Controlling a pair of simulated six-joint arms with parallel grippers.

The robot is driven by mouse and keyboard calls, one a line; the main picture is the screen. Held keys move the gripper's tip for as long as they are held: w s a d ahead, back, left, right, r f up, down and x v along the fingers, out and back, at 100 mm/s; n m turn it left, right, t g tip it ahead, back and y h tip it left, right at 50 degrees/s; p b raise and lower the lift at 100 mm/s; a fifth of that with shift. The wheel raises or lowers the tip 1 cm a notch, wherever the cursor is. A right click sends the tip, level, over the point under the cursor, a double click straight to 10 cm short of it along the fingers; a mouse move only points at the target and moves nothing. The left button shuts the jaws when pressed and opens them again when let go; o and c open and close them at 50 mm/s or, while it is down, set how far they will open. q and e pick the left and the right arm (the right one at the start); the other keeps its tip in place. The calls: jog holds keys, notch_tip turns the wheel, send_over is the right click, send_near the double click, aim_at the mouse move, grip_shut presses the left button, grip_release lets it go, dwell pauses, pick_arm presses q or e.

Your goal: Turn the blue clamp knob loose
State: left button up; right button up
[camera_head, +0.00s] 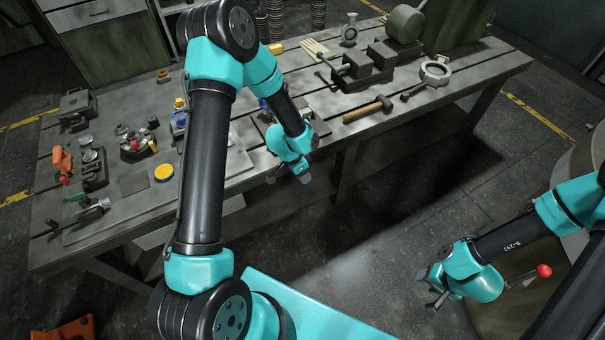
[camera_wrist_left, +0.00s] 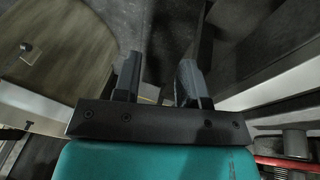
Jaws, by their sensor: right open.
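A small blue part (camera_head: 264,104), which may be the blue clamp knob, shows on the bench, partly hidden behind my left arm. A second bluish part (camera_head: 180,121) with a yellow top stands left of that arm; I cannot tell which is the knob. My left gripper (camera_head: 288,180) hangs in front of the bench's front edge, apart from both. Its fingers stand apart with nothing between them in the left wrist view (camera_wrist_left: 160,68), where no blue knob shows. My right gripper (camera_head: 431,288) is open and empty over the floor at the lower right.
The bench (camera_head: 240,205) carries a mallet (camera_head: 368,109), a dark vise (camera_head: 362,66), a ring-shaped casting (camera_head: 435,70), a yellow disc (camera_head: 163,172) and an orange-handled clamp (camera_head: 62,160). A red-knobbed lever (camera_head: 543,271) is near my right gripper. Open floor lies before the bench.

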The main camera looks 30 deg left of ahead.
pick_arm(q)
jog(key=s+d+f+n, duration=0.2)
jog(key=s+n, duration=0.2)
jog(key=s, duration=0.2)
jog(key=s+d+f+n, duration=0.1)
jog(key=s+f+n, duration=0.15)
jog(key=s, duration=0.45)
jog(key=w+a+r+m, duration=0.2)
jog(key=w+a+r, duration=0.1)
jog(key=w, duration=0.5)
jog(key=w+a+r+m+t, duration=0.1)
jog(key=w+a+r+m, duration=0.1)
jog(key=w+r, duration=0.3)
jog(key=w+a+r+m+t+y, duration=0.1)
jog(key=w+a+r+m, duration=0.2)
jog(key=w, duration=0.9)
jog(key=shift+w+a+r, duration=0.2)
jog(key=shift+r, duration=0.15)
jog(key=shift+w+a+r, duration=0.15)
jog(key=shift+r, duration=0.2)
jog(key=w+a+r+m+g+y, duration=0.1)
jog(key=w+a+r+m, duration=0.3)
jog(key=a+r, duration=0.5)
jog(key=w+a+r+m+g+y, duration=0.1)
jog(key=w+a+r+m+g, duration=0.1)
jog(key=a+r+m, duration=0.5)
notch_tip(320, 180, up, 2)
jog(key=shift+w+a+r+y, duration=0.1)
jog(key=shift+w+a+y, duration=0.2)
jog(key=shift+w+a, duration=0.65)
